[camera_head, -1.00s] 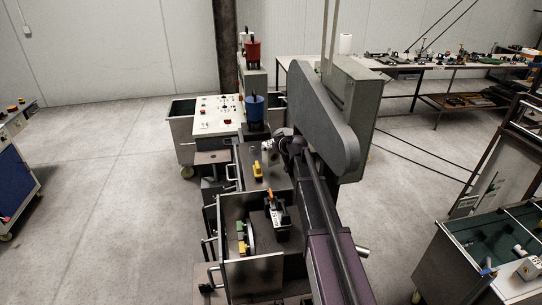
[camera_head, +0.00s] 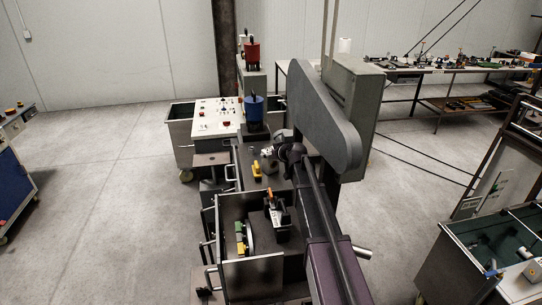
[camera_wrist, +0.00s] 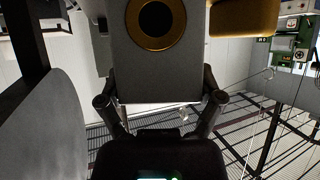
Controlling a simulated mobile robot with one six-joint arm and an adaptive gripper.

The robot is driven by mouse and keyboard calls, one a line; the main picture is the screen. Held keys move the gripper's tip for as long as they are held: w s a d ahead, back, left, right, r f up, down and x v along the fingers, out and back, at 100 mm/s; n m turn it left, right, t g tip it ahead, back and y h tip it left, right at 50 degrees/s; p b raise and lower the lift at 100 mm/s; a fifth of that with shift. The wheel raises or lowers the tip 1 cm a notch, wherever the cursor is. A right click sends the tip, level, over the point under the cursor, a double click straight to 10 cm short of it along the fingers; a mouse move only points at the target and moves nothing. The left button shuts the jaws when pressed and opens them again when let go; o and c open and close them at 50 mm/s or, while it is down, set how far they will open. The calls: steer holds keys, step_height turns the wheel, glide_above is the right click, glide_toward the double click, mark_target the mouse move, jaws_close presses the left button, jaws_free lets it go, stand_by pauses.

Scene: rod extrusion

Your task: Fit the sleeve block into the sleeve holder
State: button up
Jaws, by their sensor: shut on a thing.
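The sleeve block (camera_wrist: 130,75) is a grey block with a brass-coloured ring around a dark round opening. It fills the upper middle of the wrist view. My gripper (camera_wrist: 160,100) is shut on it, with one dark finger on each side of its lower end. The block's far side is hidden. I cannot surely pick out the sleeve holder. Grey parts show behind the block's top edge, but their contact with it cannot be told. In the head view I cannot clearly make out my gripper or the block.
In the wrist view a yellow part (camera_wrist: 243,18) lies right of the block and a large grey rounded plate (camera_wrist: 45,110) fills the left. In the head view the machine's open metal box (camera_head: 253,273) and tall grey housing (camera_head: 335,125) stand centrally. Floor (camera_head: 90,190) left is clear.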

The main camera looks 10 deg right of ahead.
steer(key=shift+f, duration=0.15)
steer(key=o, duration=1.1)
steer(key=shift+c, duration=0.2)
steer(key=shift+s+d+r+p, duration=0.15)
steer(key=shift+s+r+p, duration=0.2)
steer(key=shift+s+r, duration=0.15)
steer(key=p+v, duration=0.5)
steer(key=v, duration=0.5)
steer(key=shift+s, duration=0.4)
